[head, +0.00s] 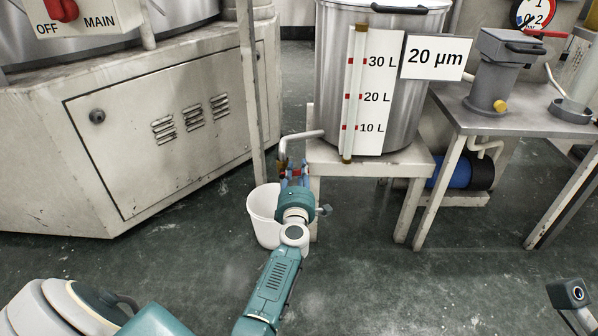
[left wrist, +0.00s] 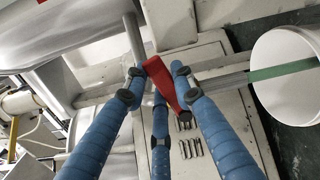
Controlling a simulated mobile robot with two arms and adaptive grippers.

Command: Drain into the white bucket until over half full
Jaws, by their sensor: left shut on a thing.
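The white bucket (head: 262,218) stands upright on the floor under the bent drain pipe (head: 301,135) of a steel tank (head: 384,50). My left gripper (head: 293,172) is at the pipe's outlet, above the bucket. In the left wrist view its blue fingers close around a red valve handle (left wrist: 162,82). A green strip (left wrist: 283,70), which looks like a stream of liquid, runs from the pipe's end into the bucket's mouth; the bucket's rim (left wrist: 257,62) shows there too. The level inside the bucket is hidden. My right gripper is out of view.
The tank, with a sight tube (head: 354,95) marked 10, 20 and 30 L, sits on a low stand (head: 410,163). A thin post (head: 251,90) and a machine cabinet (head: 160,130) are at left. A metal table (head: 530,118) is at right. Floor in front is clear.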

